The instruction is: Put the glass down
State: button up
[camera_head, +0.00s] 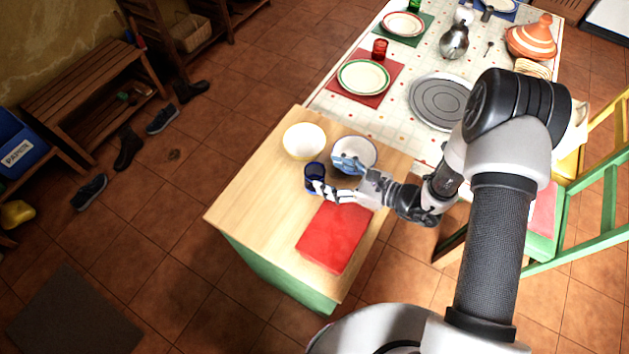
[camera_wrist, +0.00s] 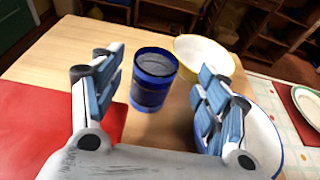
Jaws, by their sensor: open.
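A dark blue glass (camera_head: 315,176) stands upright on the wooden counter (camera_head: 250,200). In the wrist view the glass (camera_wrist: 154,80) is ahead of my gripper, centred a little left between the fingers. My gripper (camera_head: 331,178) is open, and its fingers (camera_wrist: 158,92) are spread wide with clear space on both sides of the glass. No finger appears to touch the glass in the wrist view. The glass looks empty, with its rim up.
A yellow-rimmed bowl (camera_head: 304,141) and a blue-rimmed white bowl (camera_head: 353,153) stand close by; the latter is partly behind my gripper. A red item (camera_head: 334,237) lies at the front right. The counter's left side is clear. A set table (camera_head: 400,90) adjoins behind.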

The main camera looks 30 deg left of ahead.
aim_at(307, 168)
jog(key=shift+s+b+x, duration=0.2)
jog(key=shift+b+x, duration=0.55)
jog(key=shift+x, duration=2)
jog(key=shift+c, duration=0.3)
grip_shut()
